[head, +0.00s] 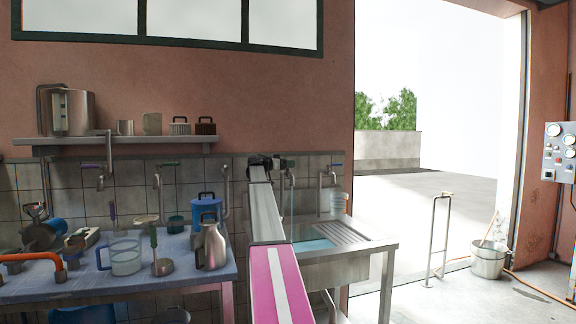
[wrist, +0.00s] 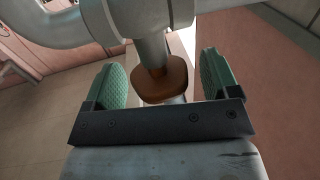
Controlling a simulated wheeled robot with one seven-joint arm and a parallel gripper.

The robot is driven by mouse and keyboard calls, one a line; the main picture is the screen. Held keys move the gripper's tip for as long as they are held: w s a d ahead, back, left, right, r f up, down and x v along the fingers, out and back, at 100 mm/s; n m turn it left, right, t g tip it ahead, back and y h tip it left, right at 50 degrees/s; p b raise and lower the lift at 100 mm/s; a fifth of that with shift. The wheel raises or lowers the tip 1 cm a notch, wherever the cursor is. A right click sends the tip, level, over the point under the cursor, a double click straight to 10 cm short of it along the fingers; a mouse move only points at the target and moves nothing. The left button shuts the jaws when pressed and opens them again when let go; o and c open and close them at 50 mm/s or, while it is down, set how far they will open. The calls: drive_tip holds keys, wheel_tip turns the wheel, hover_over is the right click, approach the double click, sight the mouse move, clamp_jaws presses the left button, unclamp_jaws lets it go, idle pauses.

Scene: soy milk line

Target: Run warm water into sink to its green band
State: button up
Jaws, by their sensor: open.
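The metal sink (head: 345,262) stands right of my arm, its basin partly hidden by my arm. Pale blue water (head: 318,242) shows in the basin, and a thin bluish stream (head: 291,205) seems to fall into it. I cannot make out the green band. My gripper (head: 264,160) is at the tiled wall above the sink's left side. In the wrist view my gripper (wrist: 160,85) is open, its green pads on either side of an orange-brown knob (wrist: 163,86) on a grey metal pipe. The pads look apart from the knob.
A blue table (head: 190,284) with jugs and tools stands left. A shelf (head: 110,143) hangs above it. A metal bucket (head: 489,262) stands on the floor right.

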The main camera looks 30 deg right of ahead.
drive_tip(key=shift+d, duration=0.25)
drive_tip(key=c, duration=0.9)
drive_tip(key=shift+w+m+g, duration=0.1)
drive_tip(key=shift+m+g, duration=0.2)
drive_tip(key=shift+g, duration=0.2)
drive_tip(key=m+g, duration=0.1)
drive_tip(key=g, duration=0.1)
drive_tip(key=shift+w+d+m+g+y, duration=0.1)
drive_tip(key=shift+m+g+y, duration=0.2)
drive_tip(key=shift+m+y, duration=0.1)
drive_tip(key=shift+m+g+y, duration=0.6)
drive_tip(key=shift+m+g, duration=0.3)
drive_tip(key=shift+g, duration=0.4)
drive_tip(key=shift+m+g+y, duration=0.6)
drive_tip(key=shift+m+g, duration=0.3)
drive_tip(key=shift+g, duration=0.4)
drive_tip(key=shift+s, duration=0.2)
drive_tip(key=o, duration=0.9)
